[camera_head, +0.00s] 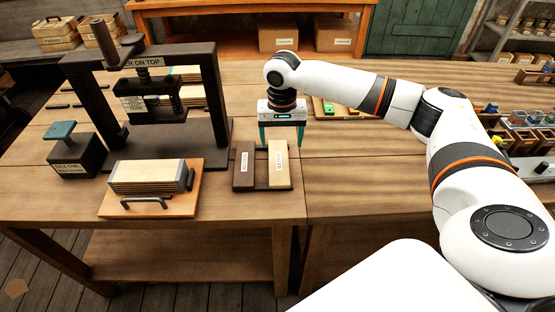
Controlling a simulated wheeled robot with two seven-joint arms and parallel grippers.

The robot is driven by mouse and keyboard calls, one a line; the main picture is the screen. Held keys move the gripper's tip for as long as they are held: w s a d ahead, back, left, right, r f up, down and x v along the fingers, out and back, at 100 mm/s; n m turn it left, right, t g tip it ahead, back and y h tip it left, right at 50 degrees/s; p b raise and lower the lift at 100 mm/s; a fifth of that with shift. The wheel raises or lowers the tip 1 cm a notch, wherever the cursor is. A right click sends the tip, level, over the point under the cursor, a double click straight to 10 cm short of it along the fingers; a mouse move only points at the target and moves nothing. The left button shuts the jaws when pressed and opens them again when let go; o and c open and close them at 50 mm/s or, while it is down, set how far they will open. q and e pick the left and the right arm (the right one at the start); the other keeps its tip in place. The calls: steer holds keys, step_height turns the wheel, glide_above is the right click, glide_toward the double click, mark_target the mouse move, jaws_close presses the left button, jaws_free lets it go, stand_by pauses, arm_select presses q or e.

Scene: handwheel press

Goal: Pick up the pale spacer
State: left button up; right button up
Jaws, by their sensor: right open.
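The pale spacer (279,165) is a light wooden block with a label on its top. It lies beside the dark brown spacer (244,167) on a thin dark tray (262,188) near the table's front edge. My right gripper (281,144) points down with its teal fingers apart. It is over the far end of the pale spacer, one finger to each side of it in the picture. I cannot tell how high the fingertips are above the spacer. The gripper looks empty. My left gripper is not in view.
A dark handwheel press (215,95) stands at the left. In front of it, an orange-brown board (118,205) with a handle carries a stack of boards (148,176). A dark box with a teal lever (75,155) is further left.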

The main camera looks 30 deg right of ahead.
mark_target(279, 161)
step_height(279, 161, down, 2)
steer(key=shift+w+f, duration=0.3)
steer(key=shift+f, duration=0.5)
steer(key=f, duration=0.1)
steer(key=f+p, duration=0.1)
steer(key=f, duration=0.1)
steer(key=shift+w+a+f, duration=0.1)
steer(key=shift+a+f, duration=0.1)
steer(key=shift+f, duration=0.45)
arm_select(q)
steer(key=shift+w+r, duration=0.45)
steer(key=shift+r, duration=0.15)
arm_select(e)
steer(key=shift+c, duration=0.2)
steer(key=c, duration=0.3)
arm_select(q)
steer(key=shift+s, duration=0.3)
arm_select(e)
steer(key=c, duration=0.8)
